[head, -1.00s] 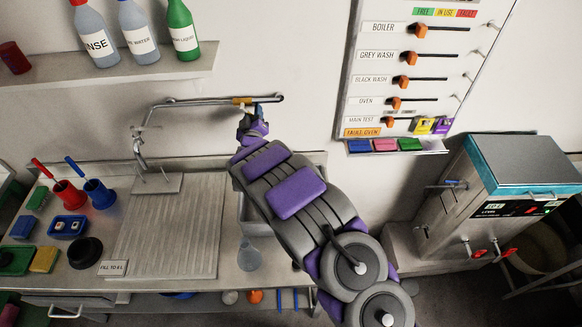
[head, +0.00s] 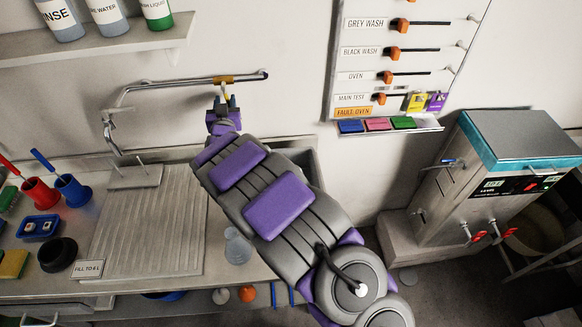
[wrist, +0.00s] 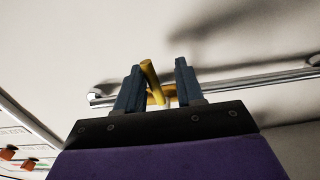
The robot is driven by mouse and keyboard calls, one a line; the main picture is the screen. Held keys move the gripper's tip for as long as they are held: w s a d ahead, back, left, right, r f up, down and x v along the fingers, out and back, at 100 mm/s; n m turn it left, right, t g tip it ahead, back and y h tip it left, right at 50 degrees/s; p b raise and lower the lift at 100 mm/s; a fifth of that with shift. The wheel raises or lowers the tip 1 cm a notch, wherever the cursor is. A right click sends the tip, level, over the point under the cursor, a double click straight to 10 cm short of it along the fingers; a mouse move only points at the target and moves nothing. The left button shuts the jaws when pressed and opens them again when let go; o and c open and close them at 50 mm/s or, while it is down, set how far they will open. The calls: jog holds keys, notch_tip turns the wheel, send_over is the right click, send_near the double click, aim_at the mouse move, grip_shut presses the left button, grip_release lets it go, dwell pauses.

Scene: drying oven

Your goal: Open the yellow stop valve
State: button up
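The yellow stop valve (head: 224,79) sits on the chrome pipe along the wall above the sink. My gripper (head: 222,101) is just below the valve in the head view, with its fingers pointing up at the wall. In the wrist view my gripper (wrist: 158,82) is open. The valve's yellow lever (wrist: 150,75) shows between the two blue fingers, nearer to the left one. A gap shows on the right side of the lever. Whether the left finger touches the lever I cannot tell.
A shelf with bottles (head: 105,12) is at the upper left. A control board with orange sliders (head: 395,52) is to the right of the pipe. The ribbed drainboard (head: 150,235) and red and blue cups (head: 72,190) are below. A steel oven (head: 490,190) stands at the right.

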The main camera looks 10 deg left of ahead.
jog(key=p+v, duration=0.2)
jog(key=v, duration=1.3)
jog(key=s+d+f+g+h+b, duration=0.1)
jog(key=d+g, duration=0.3)
jog(key=d, duration=0.5)
jog(key=s+d+f+m+g+h+b, duration=0.1)
jog(key=s+d+f+g+b, duration=0.1)
jog(key=d, duration=0.8)
jog(key=shift+s+m+g+b, duration=0.3)
jog(key=shift+s+g+b, duration=0.35)
jog(key=shift+s+g, duration=0.85)
jog(key=shift+w+g, duration=0.3)
jog(key=shift+w, duration=0.05)
jog(key=shift+c, duration=0.2)
